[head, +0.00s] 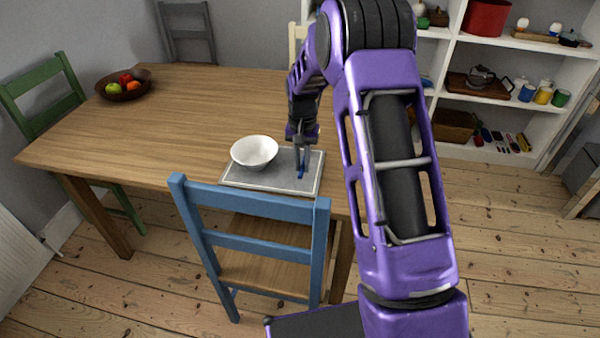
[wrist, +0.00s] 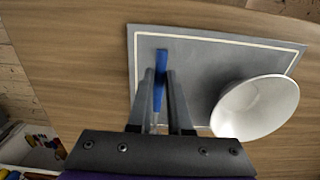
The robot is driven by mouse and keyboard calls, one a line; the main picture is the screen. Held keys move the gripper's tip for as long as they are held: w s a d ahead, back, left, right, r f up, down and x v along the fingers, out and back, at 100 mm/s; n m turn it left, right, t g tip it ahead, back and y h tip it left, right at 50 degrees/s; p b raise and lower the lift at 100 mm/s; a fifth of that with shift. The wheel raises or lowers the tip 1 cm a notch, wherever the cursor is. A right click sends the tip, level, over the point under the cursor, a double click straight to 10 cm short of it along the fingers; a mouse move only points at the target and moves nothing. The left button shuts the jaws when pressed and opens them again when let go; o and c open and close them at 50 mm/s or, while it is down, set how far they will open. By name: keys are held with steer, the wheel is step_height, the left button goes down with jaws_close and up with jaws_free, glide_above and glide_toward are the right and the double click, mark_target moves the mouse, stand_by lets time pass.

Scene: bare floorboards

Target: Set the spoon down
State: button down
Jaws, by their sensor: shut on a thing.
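A blue-handled spoon (wrist: 161,68) is between the fingers of my gripper (wrist: 161,78) in the wrist view. My gripper is shut on its handle. The spoon's other end is hidden by the fingers or too small to make out. In the head view my gripper (head: 301,170) is low over the right part of a grey placemat (head: 240,182), with a bit of the blue spoon (head: 301,175) at its tips. I cannot tell whether the spoon touches the mat. A white bowl (head: 254,152) stands on the mat to the left of my gripper.
The mat lies on a wooden table (head: 180,110) near its front edge. A blue chair (head: 250,205) stands at that edge. A fruit bowl (head: 123,88) is at the table's far left. Shelves (head: 500,95) stand at the back right. The table's middle is clear.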

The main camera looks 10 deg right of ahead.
steer(key=shift+f, duration=1.8)
steer(key=shift+f, duration=0.1)
steer(key=c, duration=0.8)
jaws_free()
steer(key=shift+c, duration=0.2)
step_height(320, 180, up, 12)
steer(key=p, duration=0.1)
